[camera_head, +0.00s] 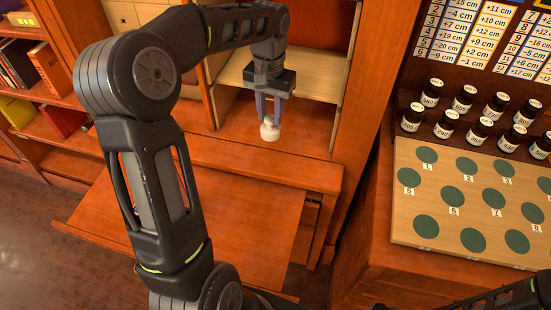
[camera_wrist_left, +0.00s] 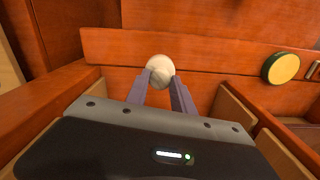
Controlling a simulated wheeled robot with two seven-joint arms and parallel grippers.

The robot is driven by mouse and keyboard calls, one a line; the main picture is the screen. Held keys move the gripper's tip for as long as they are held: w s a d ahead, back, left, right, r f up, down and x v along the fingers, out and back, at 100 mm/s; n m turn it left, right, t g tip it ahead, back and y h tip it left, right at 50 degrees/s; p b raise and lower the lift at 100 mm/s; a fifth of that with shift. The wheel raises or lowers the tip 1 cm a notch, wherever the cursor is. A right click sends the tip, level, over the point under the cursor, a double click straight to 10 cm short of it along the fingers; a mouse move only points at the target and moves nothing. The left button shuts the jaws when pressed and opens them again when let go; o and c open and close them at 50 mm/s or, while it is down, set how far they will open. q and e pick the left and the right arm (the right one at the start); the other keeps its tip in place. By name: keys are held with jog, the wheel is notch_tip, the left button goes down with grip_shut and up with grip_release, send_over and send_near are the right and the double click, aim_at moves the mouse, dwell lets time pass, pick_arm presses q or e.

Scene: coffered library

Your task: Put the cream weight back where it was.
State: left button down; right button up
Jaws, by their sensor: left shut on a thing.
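The cream weight (camera_head: 269,130) is a small pale piece with a rounded knob. My left gripper (camera_head: 268,116) is shut on it and points down, holding it in front of an open wooden shelf compartment. In the left wrist view the cream weight (camera_wrist_left: 160,69) sits between the two grey fingertips of the left gripper (camera_wrist_left: 160,85), with reddish wood behind it. I cannot tell whether its base touches the wood below. A part of my right arm shows at the bottom right of the head view, but its gripper fingers cannot be made out.
A board with numbered green circles (camera_head: 450,196) lies at the right, with several dark labelled bottles (camera_head: 448,122) behind it. Bookshelves with books (camera_head: 52,70) stand at the left. A bare wooden surface (camera_head: 255,215) is in front. A yellow disc (camera_wrist_left: 281,67) shows in the wrist view.

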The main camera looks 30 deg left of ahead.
aim_at(270, 130)
pick_arm(q)
jog(key=shift+f, duration=3.1)
jog(key=shift+f+p, duration=0.35)
jog(key=shift+f, duration=1.5)
jog(key=shift+f, duration=0.15)
jog(key=c, duration=1.1)
grip_release()
